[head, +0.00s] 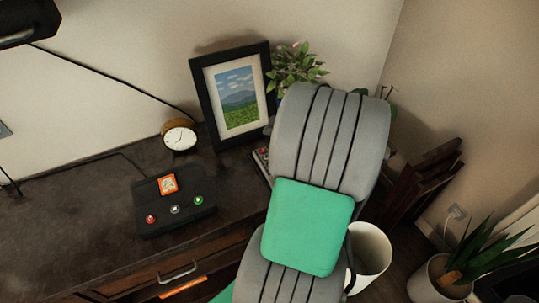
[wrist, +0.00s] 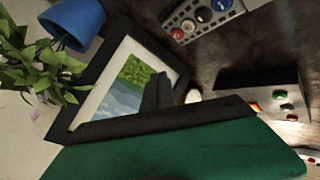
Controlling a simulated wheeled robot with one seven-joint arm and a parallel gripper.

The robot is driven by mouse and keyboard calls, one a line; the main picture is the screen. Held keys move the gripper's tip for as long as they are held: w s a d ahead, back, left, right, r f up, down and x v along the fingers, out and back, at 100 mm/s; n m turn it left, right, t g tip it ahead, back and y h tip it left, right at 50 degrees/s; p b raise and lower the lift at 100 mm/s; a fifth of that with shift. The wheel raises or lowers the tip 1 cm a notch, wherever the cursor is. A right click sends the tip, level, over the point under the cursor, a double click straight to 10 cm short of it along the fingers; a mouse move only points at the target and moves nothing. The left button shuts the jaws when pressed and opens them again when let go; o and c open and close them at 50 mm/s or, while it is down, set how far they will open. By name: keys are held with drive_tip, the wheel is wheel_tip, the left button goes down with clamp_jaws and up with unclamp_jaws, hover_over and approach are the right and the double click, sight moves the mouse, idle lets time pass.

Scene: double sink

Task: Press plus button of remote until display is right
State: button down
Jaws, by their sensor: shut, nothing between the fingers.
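A black box (head: 176,215) with an orange-framed display (head: 168,184) and red, grey and green buttons sits on the dark dresser top. The display's content is too small to read. A grey device (head: 262,162) with a red button is mostly hidden behind my arm. The wrist view shows a grey device (wrist: 182,27) with several coloured round buttons at the top, and a box (wrist: 262,82) with small buttons at the right. I cannot tell which is the remote. My gripper (wrist: 158,92) is shut and empty in the wrist view, apart from both; my arm hides it in the head view.
A round clock (head: 180,136) and a black picture frame (head: 205,100) stand along the wall, with a leafy plant (head: 298,66) beside the frame. The dresser top (head: 75,215) is clear at the left. A white bin (head: 371,246) and a potted plant (head: 440,280) stand at the right.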

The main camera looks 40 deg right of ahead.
drive_tip(key=f+b, duration=0.2)
drive_tip(key=f, duration=0.2)
drive_tip(key=f+b, duration=0.2)
drive_tip(key=f, duration=0.2)
drive_tip(key=shift+w+a+f, duration=0.15)
drive_tip(key=shift+w+a, duration=0.05)
drive_tip(key=shift+f+b, duration=0.3)
drive_tip(key=shift+b, duration=0.3)
drive_tip(key=shift+s+d, duration=0.1)
idle(1.1)
drive_tip(key=shift+a+f+b, duration=0.2)
drive_tip(key=shift+f+b, duration=0.15)
drive_tip(key=shift+b, duration=0.25)
